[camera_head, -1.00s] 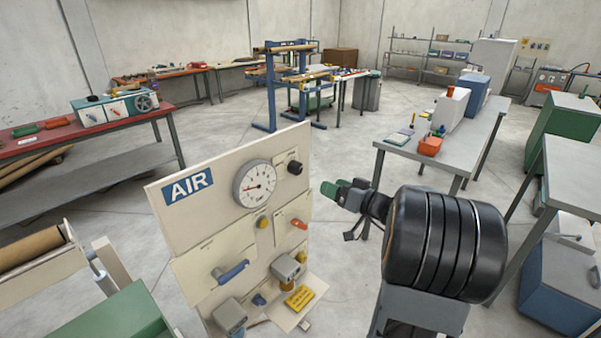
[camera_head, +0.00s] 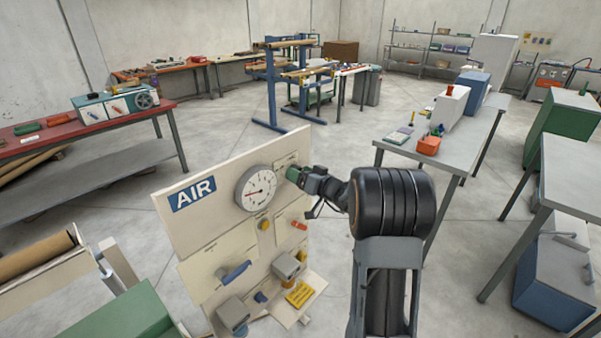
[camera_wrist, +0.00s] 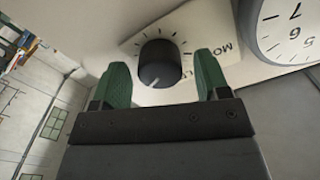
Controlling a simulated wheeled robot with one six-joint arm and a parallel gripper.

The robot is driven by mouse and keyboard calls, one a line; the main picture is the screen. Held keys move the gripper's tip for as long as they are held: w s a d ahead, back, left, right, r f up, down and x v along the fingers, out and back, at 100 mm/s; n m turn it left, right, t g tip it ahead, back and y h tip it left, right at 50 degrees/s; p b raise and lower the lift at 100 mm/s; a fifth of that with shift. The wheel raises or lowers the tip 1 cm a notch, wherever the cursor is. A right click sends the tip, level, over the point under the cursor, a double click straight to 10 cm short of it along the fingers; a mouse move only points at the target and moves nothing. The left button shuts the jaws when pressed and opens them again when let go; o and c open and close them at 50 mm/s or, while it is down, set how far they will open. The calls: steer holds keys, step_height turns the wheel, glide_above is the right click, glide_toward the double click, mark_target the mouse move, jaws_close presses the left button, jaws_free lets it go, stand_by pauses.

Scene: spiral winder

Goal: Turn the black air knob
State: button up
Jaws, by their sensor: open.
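The black air knob (camera_wrist: 160,63) is round with a white pointer line and sits on a pale plate with tick marks. In the wrist view it lies between and just beyond the green fingertips of my gripper (camera_wrist: 161,80), which is open. I see a gap on each side of the knob. In the head view my gripper (camera_head: 292,174) is at the upper right of the AIR panel (camera_head: 215,225) and hides the knob there.
A round gauge (camera_head: 256,188) is close to the left of my gripper; it also shows in the wrist view (camera_wrist: 290,30). Below are a yellow button (camera_head: 264,225), an orange-red lever (camera_head: 299,225) and a blue-handled lever (camera_head: 234,272). A grey table (camera_head: 462,140) stands at right.

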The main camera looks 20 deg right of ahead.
steer(key=shift+c, duration=0.5)
steer(key=c, duration=0.8)
steer(key=shift+c, duration=0.2)
steer(key=shift+f+b, duration=0.15)
steer(key=shift+b, duration=0.25)
